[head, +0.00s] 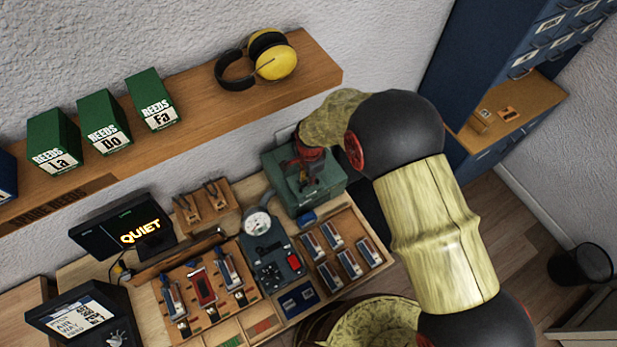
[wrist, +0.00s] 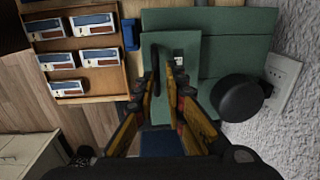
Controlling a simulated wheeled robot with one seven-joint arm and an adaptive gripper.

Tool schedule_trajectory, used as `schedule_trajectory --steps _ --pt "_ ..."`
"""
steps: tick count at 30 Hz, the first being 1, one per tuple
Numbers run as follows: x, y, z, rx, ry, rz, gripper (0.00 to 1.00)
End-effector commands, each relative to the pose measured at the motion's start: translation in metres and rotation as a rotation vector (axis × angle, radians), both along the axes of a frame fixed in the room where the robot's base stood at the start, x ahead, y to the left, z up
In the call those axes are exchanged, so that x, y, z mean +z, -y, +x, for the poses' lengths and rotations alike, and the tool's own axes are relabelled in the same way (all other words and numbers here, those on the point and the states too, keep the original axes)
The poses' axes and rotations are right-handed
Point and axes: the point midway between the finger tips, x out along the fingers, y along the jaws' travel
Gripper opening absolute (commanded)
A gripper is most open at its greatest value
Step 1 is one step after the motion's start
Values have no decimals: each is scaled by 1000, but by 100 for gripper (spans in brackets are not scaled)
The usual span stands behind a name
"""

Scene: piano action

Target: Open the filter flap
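A green box-shaped unit (head: 331,182) stands at the back right of the bench, below the shelf. In the wrist view its top (wrist: 240,40) carries a lighter green raised panel (wrist: 185,42), which may be the filter flap; it lies flat. A thin dark upright piece shows on this panel near the left finger. My gripper (wrist: 164,82) is over the panel, its two fingers a little apart with green showing between them. I see nothing held. Whether the fingertips touch the panel cannot be told. In the head view my gripper (head: 309,160) is partly hidden by my arm.
A black round knob-like part (wrist: 240,97) sits right of the panel, near a wall socket (wrist: 281,75). A wooden tray (head: 368,221) with several small boxes is beside the unit. The shelf (head: 320,68) with yellow earmuffs (head: 281,62) is above.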

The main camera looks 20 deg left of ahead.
Motion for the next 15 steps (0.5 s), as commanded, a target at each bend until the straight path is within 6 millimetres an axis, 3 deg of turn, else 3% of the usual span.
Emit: schedule_trajectory --steps 6,15 --pt "0 0 0 -1 0 0 26" --pt "1 0 0 -1 0 0 26"
